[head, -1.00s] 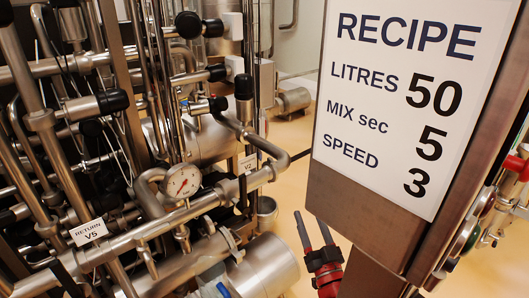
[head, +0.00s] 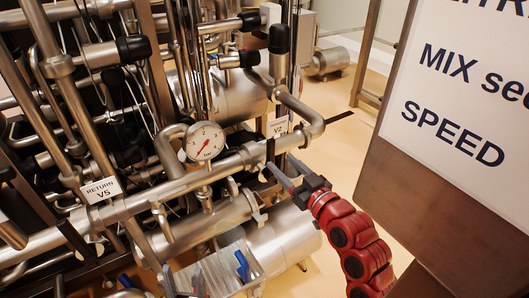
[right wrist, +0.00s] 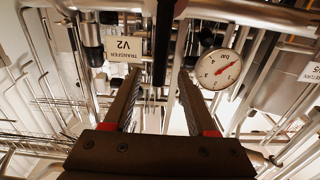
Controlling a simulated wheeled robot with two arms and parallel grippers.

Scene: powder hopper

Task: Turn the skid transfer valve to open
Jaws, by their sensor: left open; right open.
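The white TRANSFER V2 label (head: 278,127) is on the skid pipework right of centre in the head view. It shows upside down in the right wrist view (right wrist: 126,47). A dark upright bar (head: 270,150), which looks like the valve lever, stands beside it; it also shows in the right wrist view (right wrist: 162,40). My right gripper (head: 281,169) is open, just below the label and close to the bar. In the right wrist view its fingers (right wrist: 161,78) lie either side of the bar's lower end; contact cannot be told. My left gripper (head: 184,282) is open at the bottom edge, mostly cut off.
A pressure gauge (head: 205,141) is on the pipe left of my right gripper. The RETURN V5 label (head: 100,190) is further left. A blue handle (head: 241,266) is near the bottom. The recipe board (head: 455,110) fills the right side. Bare floor shows between.

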